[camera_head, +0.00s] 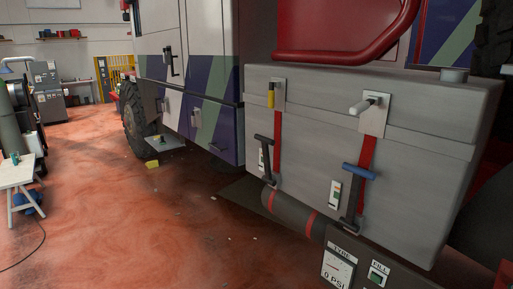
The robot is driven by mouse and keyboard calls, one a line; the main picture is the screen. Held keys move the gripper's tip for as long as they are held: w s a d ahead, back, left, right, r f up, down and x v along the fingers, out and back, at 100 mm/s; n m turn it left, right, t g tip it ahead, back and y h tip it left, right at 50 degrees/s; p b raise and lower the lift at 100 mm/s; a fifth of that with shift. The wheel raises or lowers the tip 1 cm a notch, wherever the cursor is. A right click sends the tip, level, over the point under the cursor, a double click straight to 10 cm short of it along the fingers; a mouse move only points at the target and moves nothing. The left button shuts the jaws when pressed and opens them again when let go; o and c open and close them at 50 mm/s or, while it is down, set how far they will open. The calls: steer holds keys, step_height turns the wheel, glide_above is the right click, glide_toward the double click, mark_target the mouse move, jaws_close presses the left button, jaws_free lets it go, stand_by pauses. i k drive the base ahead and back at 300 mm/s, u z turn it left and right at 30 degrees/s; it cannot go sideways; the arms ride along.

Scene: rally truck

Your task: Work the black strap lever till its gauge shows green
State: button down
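The black strap lever (264,139) is on the left part of the grey tank's front face, in the head view. Its dark T-shaped handle stands up and tilts left, with its foot low on the tank by a red strap (278,135). A small white gauge (261,160) sits just left of the lever and is partly hidden by it. Its reading is too small to tell. A second lever with a blue grip (358,171) stands to the right, beside another white gauge (335,194) with coloured bands. My gripper is not in view.
The grey tank (400,110) fills the right side. A yellow handle (271,97) and a white handle (362,107) jut out above the levers. A dark cylinder (290,212) and a tyre-pressure panel (338,268) reading 0 PSI lie below. Red floor (130,220) is open at left.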

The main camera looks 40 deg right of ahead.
mark_target(265, 141)
steer(key=u, duration=0.15)
steer(key=k, duration=0.5)
steer(key=z, duration=0.65)
steer(key=i, duration=1.05)
steer(key=u, duration=4.5)
steer(key=i, duration=0.1)
steer(key=z, duration=3.25)
